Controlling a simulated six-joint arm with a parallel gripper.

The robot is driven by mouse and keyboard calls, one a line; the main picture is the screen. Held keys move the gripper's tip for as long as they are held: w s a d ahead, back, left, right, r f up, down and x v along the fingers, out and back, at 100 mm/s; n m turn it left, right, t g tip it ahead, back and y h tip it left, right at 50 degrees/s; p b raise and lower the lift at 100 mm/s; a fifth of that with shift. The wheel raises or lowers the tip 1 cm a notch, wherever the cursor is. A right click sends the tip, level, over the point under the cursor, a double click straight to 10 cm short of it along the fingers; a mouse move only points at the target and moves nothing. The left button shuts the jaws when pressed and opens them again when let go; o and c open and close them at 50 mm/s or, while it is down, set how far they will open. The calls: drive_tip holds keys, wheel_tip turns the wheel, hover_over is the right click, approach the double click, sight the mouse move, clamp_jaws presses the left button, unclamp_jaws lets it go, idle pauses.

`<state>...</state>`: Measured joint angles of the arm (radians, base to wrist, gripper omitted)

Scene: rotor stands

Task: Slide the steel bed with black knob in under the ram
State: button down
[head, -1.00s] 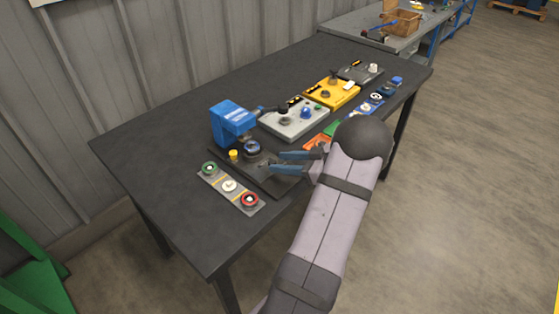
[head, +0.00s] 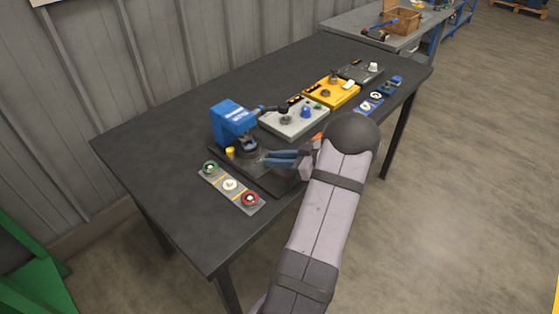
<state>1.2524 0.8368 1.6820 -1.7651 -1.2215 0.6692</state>
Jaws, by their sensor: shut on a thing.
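The blue press (head: 231,119) stands on a dark base plate (head: 264,183) near the front left of the table. Its ram is on the right side of the blue head, but its tip is too small to make out. A dark round piece (head: 249,147) sits close below the head, partly covered by it. The steel bed under this piece is mostly hidden. My gripper (head: 268,158) reaches in from the right, with its blue fingers low over the base plate. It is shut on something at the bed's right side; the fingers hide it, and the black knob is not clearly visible.
A yellow knob (head: 230,152) is beside the press. A grey strip (head: 231,186) with green, white and red-ringed parts lies in front. A light grey box (head: 294,119), a yellow box (head: 333,93) and a dark plate (head: 361,73) stand to the right. The table's left is clear.

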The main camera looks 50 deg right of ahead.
drive_tip(key=shift+w+r, duration=0.15)
drive_tip(key=shift+w, duration=0.7)
drive_tip(key=c, duration=1.8)
unclamp_jaws()
drive_tip(key=shift+o, duration=1.1)
drive_tip(key=shift+w, duration=0.2)
drive_tip(key=shift+s, duration=0.1)
drive_tip(key=shift+s+d, duration=0.1)
drive_tip(key=shift+s, duration=0.05)
drive_tip(key=shift+b+v, duration=0.7)
drive_tip(key=shift+v, duration=2.75)
